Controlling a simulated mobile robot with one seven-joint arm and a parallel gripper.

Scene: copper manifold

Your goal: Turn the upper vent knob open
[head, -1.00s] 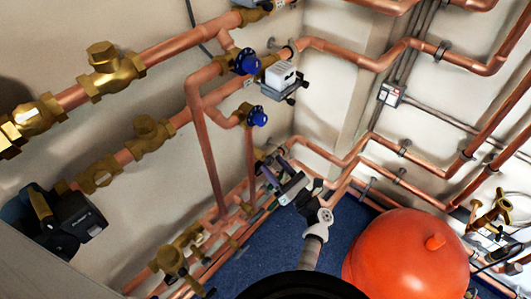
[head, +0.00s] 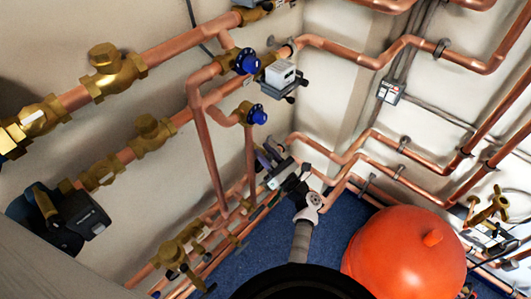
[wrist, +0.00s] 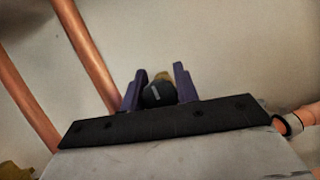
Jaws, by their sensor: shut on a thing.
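In the wrist view a dark, rounded knob (wrist: 160,93) with a small pale mark sits between the two purple fingers of my gripper (wrist: 160,84). A bit of brass shows just behind it. The fingers are shut on its sides. In the head view my gripper (head: 268,155) is low by the left wall, near the corner, below the two blue knobs. The knob in its fingers is too small and hidden to make out there. The upper blue knob (head: 247,62) and lower blue knob (head: 257,115) stand apart from my gripper.
Copper pipes (head: 208,150) run down the wall close left of my gripper, and more (head: 370,140) run to its right. A grey boxed valve (head: 280,76) is above. A red tank (head: 405,255) stands at lower right. Blue floor (head: 255,245) shows between.

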